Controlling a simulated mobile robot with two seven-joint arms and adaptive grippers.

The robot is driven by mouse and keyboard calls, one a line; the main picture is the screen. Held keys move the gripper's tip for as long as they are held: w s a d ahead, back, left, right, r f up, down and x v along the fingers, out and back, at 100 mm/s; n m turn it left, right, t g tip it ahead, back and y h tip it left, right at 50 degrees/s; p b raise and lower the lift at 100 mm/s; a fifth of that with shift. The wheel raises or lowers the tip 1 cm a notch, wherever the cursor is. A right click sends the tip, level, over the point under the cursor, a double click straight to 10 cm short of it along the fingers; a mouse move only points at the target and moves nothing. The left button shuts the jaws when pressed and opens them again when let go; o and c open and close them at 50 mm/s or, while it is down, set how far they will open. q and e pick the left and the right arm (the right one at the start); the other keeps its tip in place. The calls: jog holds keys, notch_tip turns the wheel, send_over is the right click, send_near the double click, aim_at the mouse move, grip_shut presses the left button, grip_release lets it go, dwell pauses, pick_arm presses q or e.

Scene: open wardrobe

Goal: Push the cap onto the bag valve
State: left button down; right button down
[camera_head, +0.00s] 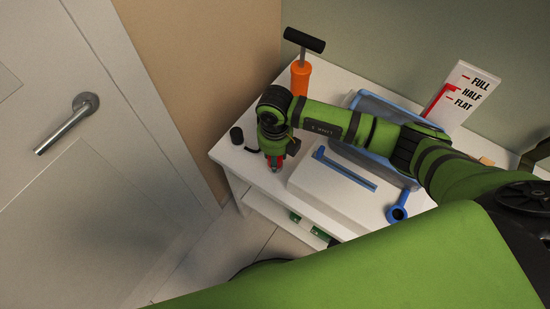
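My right gripper (275,166) points down over the left front part of the white table. Its small red and dark fingers are too small and close to tell open from shut. A small black cylinder (236,135), perhaps the cap, stands on the table to its left, apart from it. A blue-edged grey bag (372,104) lies at the back, partly hidden by my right arm. A blue piece with a round end (398,212) lies at the front right; I cannot tell whether it is the valve or the cap. My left gripper is not in view.
An orange hand pump (301,76) with a black handle stands behind the gripper. A gauge card (462,94) reads FULL, HALF, FLAT. A blue bar (345,168) lies on a raised white block (330,187). The white table (219,151) has a lower shelf; a door (75,150) is left.

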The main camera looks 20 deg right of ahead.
jog(key=shift+r+p, duration=0.95)
jog(key=shift+r, duration=0.35)
dwell(1.0)
jog(key=shift+r+p, duration=1.4)
jog(key=shift+r, duration=0.45)
jog(key=shift+r, duration=0.15)
